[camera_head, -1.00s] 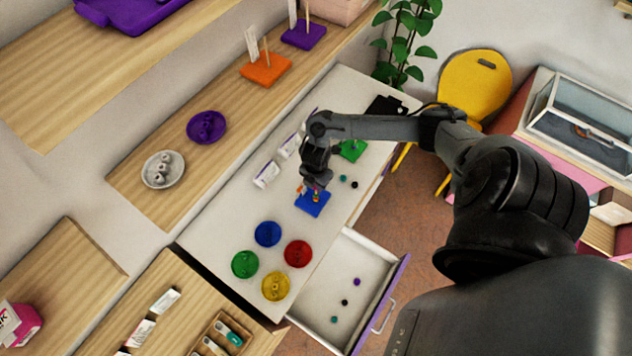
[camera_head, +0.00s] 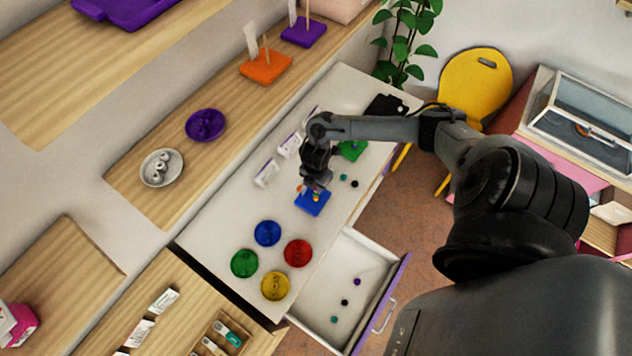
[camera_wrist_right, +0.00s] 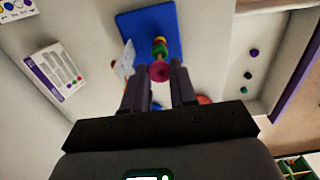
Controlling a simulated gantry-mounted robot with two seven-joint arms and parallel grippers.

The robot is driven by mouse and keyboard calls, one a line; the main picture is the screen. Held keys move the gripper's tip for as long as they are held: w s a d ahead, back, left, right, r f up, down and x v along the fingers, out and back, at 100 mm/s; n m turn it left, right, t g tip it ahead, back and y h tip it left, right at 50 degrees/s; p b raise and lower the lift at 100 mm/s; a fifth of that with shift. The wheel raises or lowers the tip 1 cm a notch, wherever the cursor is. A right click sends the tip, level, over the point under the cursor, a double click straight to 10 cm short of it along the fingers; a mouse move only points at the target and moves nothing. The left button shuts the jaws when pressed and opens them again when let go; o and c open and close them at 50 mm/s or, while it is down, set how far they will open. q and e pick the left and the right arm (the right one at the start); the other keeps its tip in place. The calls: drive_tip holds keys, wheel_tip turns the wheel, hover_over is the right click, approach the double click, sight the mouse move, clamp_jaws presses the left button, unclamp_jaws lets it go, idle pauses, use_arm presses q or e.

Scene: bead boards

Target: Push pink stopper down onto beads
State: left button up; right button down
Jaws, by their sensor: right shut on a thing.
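The blue bead board (camera_head: 312,204) lies on the white table; it also shows in the right wrist view (camera_wrist_right: 170,22). A stack of beads (camera_wrist_right: 160,46), with yellow, green and red showing, stands on it. The pink stopper (camera_wrist_right: 159,71) is at the near end of the stack, between the fingers of my right gripper (camera_wrist_right: 160,82). That gripper is over the board in the head view (camera_head: 317,188) and is shut on the stopper. Whether the stopper touches the top bead is hard to tell. My left gripper is not in view.
Red (camera_head: 298,253), blue (camera_head: 267,233), green (camera_head: 244,264) and yellow (camera_head: 275,286) dishes sit left of the open drawer (camera_head: 345,300), which holds loose beads. A green board (camera_head: 352,150) and white cards (camera_head: 267,172) are near the arm. Two loose beads (camera_head: 349,180) lie right of the blue board.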

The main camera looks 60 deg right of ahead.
drive_tip(key=shift+f+b, duration=0.6)
drive_tip(key=shift+f, duration=0.35)
idle(0.7)
drive_tip(key=shift+f+b, duration=0.45)
drive_tip(key=shift+f, duration=0.15)
drive_tip(key=c, duration=0.8)
unclamp_jaws()
drive_tip(key=shift+r, duration=0.1)
wheel_tip(320, 180, up, 11)
drive_tip(key=shift+f+p, duration=0.2)
drive_tip(key=shift+p, duration=0.1)
